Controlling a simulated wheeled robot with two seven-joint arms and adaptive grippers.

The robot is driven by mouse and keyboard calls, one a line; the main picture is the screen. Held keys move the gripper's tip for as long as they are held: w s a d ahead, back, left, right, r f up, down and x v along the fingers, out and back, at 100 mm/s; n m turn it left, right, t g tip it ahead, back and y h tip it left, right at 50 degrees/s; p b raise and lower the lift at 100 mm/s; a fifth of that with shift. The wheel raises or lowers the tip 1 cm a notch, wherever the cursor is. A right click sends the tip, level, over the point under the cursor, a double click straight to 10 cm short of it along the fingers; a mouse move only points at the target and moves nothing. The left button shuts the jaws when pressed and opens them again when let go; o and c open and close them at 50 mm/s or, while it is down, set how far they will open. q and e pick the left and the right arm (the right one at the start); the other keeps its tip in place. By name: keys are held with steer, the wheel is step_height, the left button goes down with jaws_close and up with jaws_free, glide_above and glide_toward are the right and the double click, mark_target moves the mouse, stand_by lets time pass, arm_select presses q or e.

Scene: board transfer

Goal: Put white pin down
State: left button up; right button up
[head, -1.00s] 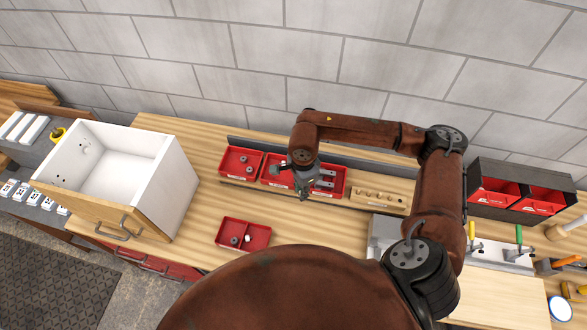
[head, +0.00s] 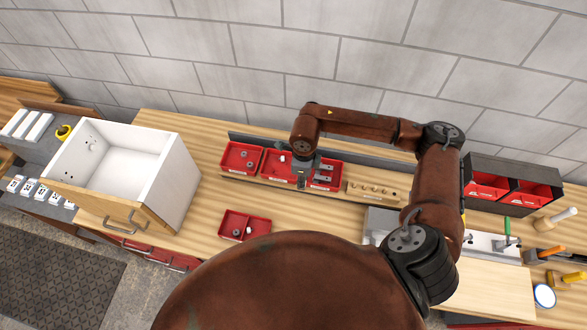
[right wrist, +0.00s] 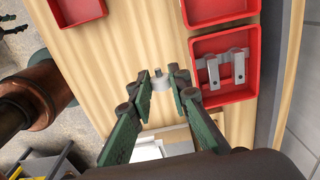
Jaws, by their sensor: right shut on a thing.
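My right gripper (right wrist: 163,85) is shut on a small pale pin (right wrist: 160,80) at its fingertips in the right wrist view. The pin has a wider white-grey body and a narrow darker tip. In that view it appears over bare wood beside the red bins. In the head view the right gripper (head: 302,182) hangs at the middle red bin (head: 270,173), and the pin cannot be made out. A small white piece (head: 282,158) shows in that bin. A small red two-part tray (head: 262,224) with small parts stands nearer the front. My left gripper is not in view.
The left red bin (head: 230,165) holds grey parts; the right bin (right wrist: 250,90) holds grey brackets. A wooden block with holes (head: 373,191) stands right of the bins. An open white box (head: 180,180) is at left. Bare table (head: 200,215) lies between box and bins.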

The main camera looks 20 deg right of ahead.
steer(key=w+f+b, duration=0.1)
steer(key=w, duration=0.1)
steer(key=w+d+f+b, duration=0.1)
steer(key=w, duration=0.2)
steer(key=w+d+f+b, duration=0.1)
steer(key=w+f, duration=0.1)
steer(key=w, duration=0.1)
steer(key=shift+f, duration=0.1)
steer(key=w+f+b, duration=0.3)
steer(key=f, duration=0.1)
steer(key=shift+d, duration=0.35)
steer(key=shift+w+d+f+b, duration=0.1)
steer(key=shift+w+f+b, duration=0.15)
steer(key=shift+w+b, duration=0.05)
steer(key=shift+w+f, duration=0.15)
steer(key=shift+f, duration=0.1)
steer(key=f+b, duration=0.2)
steer(key=f, duration=0.1)
steer(key=shift+w, duration=0.2)
steer(key=shift+d+r, duration=0.1)
steer(key=shift+f, duration=0.3)
steer(key=o, duration=0.7)
